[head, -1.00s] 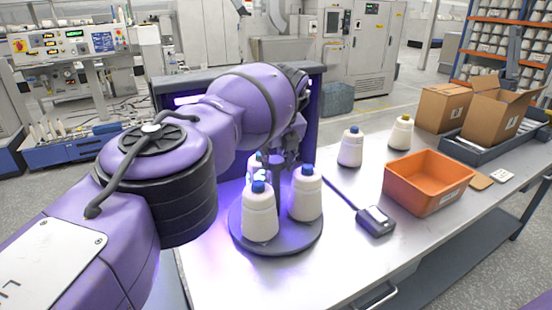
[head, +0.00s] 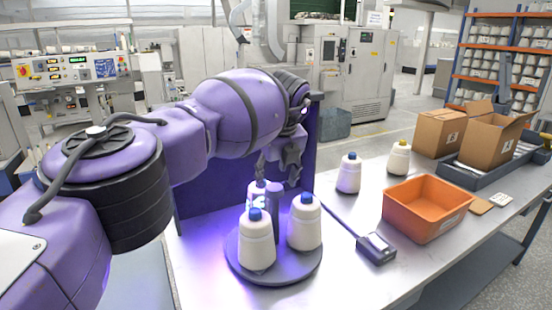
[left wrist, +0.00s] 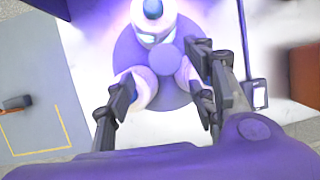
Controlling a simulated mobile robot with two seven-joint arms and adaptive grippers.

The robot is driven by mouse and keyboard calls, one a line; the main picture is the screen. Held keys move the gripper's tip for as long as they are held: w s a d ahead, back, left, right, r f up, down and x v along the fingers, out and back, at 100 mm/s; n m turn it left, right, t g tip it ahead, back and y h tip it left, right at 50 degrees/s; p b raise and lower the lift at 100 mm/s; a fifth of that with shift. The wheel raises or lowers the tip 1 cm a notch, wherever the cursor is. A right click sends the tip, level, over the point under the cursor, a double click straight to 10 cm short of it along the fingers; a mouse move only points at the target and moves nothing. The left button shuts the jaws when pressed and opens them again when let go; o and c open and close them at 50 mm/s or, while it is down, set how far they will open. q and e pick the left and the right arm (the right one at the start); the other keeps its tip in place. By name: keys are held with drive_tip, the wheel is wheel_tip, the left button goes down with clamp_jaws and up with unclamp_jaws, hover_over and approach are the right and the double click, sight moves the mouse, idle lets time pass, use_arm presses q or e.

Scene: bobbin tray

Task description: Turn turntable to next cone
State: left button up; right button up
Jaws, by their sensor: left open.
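The round grey turntable (head: 290,275) stands on the metal table and carries three white cones with blue tops. One cone (head: 257,243) is at the front left, one (head: 304,224) at the right, and one (head: 257,195) at the back, partly hidden. A purple centre post (head: 274,215) stands between them. My left gripper (head: 279,172) is open above the back of the turntable. In the left wrist view its fingers (left wrist: 158,66) spread on either side of the post, partly covering two cones. Contact with a cone cannot be told. My right gripper is out of view.
A small corded device (head: 376,248) lies right of the turntable. Cardboard boxes (head: 440,132) sit at the back right. A dark purple panel (head: 210,190) stands behind the turntable.

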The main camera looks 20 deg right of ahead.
use_arm(q)
drive_tip(key=v, duration=0.7)
drive_tip(key=shift+f, duration=0.1)
